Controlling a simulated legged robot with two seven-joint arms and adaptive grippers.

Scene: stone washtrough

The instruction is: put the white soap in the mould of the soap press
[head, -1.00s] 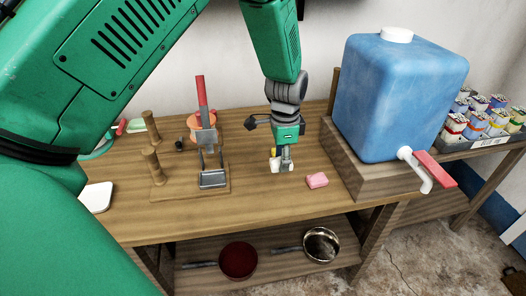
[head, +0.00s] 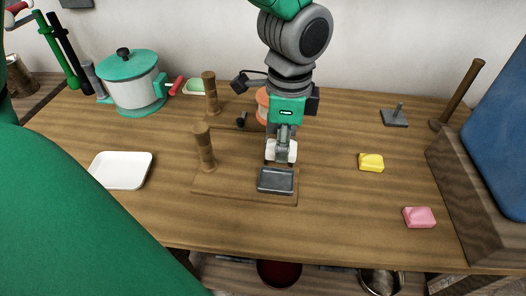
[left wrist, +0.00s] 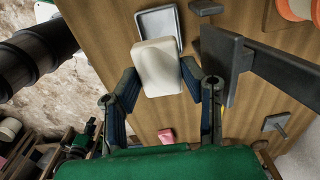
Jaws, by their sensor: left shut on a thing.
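My left gripper (head: 283,140) points down and is shut on the white soap (head: 281,153), which shows below its fingers. The soap press's mould (head: 276,181) is a grey, shallow rectangular tray on a wooden base board (head: 228,186). In the head view the soap appears just behind the mould; its height above it is hard to tell. In the left wrist view the soap (left wrist: 158,66) sits between both fingers (left wrist: 160,82) and overlaps part of the mould (left wrist: 158,12). My arm hides much of the press, including its red lever. The right gripper is not in view.
Yellow soap (head: 371,162) and pink soap (head: 419,217) lie to the right. A wooden post (head: 205,147) rises from the press board. A white tray (head: 121,170) and a green-lidded pot (head: 134,81) stand left. A blue tank (head: 502,150) stands right.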

